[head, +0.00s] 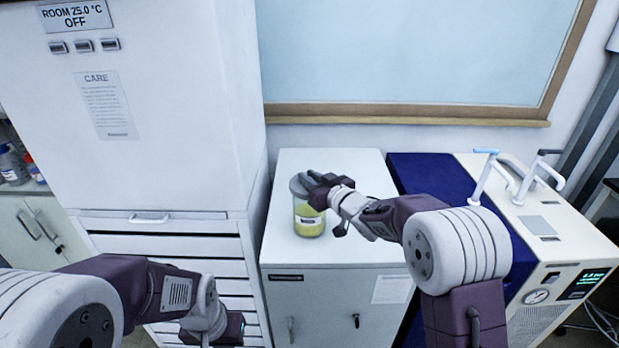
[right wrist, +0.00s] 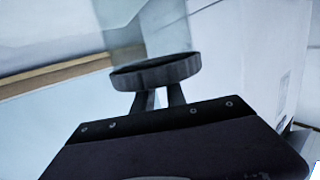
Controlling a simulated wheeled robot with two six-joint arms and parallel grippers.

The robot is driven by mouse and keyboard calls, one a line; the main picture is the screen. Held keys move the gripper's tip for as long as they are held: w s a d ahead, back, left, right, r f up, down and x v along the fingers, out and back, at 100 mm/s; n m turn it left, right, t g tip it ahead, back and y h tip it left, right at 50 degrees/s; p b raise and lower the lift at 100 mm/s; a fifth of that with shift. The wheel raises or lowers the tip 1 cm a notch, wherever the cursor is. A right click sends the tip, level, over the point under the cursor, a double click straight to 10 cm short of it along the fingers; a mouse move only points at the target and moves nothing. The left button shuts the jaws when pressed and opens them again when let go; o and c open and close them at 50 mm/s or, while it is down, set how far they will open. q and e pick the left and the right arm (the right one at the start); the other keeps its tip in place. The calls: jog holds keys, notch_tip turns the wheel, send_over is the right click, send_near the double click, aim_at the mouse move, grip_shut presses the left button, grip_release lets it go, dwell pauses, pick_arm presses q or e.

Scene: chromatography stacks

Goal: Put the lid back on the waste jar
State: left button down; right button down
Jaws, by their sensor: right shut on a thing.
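The waste jar (head: 309,224), clear with a pale label and yellow-green liquid, stands upright on the white cabinet top. My right gripper (head: 308,183) is over its top and shut on the grey round lid (head: 298,187). In the right wrist view the lid (right wrist: 156,72) shows as a dark ribbed disc pinched between the two fingers (right wrist: 158,98). The lid and gripper cover the jar's mouth, so I cannot tell whether the lid touches the rim. My left gripper (head: 228,329) is low at the front, away from the jar; its fingers are not clear.
The white cabinet top (head: 350,165) is otherwise clear around the jar. A tall white unit (head: 165,150) rises on the left. A dark blue surface (head: 430,178) and a white instrument (head: 545,225) with upright handles are on the right. A wall with a framed panel is behind.

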jog(key=c, duration=0.8)
grip_release()
notch_tip(320, 180, up, 7)
jog(key=p, duration=0.6)
jog(key=shift+p, duration=0.3)
jog(key=shift+c, duration=0.3)
grip_shut()
jog(key=shift+f, duration=0.2)
dwell(0.8)
